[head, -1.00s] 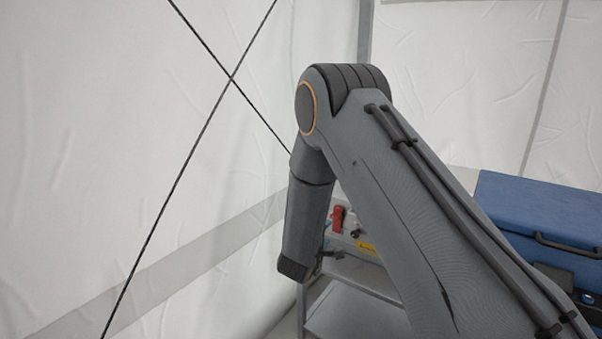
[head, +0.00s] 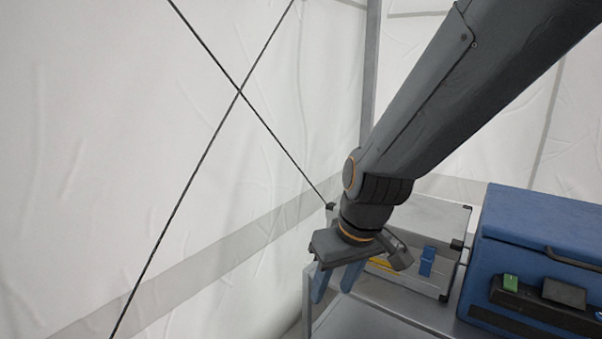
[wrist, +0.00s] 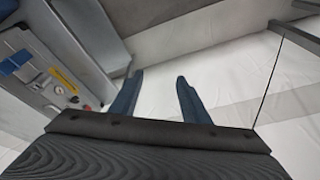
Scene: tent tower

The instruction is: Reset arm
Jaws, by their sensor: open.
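My gripper (head: 336,284) hangs at the end of my arm in the middle of the head view, its two blue fingers pointing down and spread apart. It is in front of the left end of a grey case on a metal table. In the wrist view my gripper (wrist: 158,80) shows both blue fingers apart with nothing between them, only white tent fabric beyond. My arm comes down from the upper right of the head view.
The grey case (head: 432,222) with a blue latch stands on the metal table (head: 375,322). A blue box (head: 545,235) with a green switch stands to its right. White tent wall (head: 90,150) with crossed dark cords fills the left. The grey case also shows in the wrist view (wrist: 30,95).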

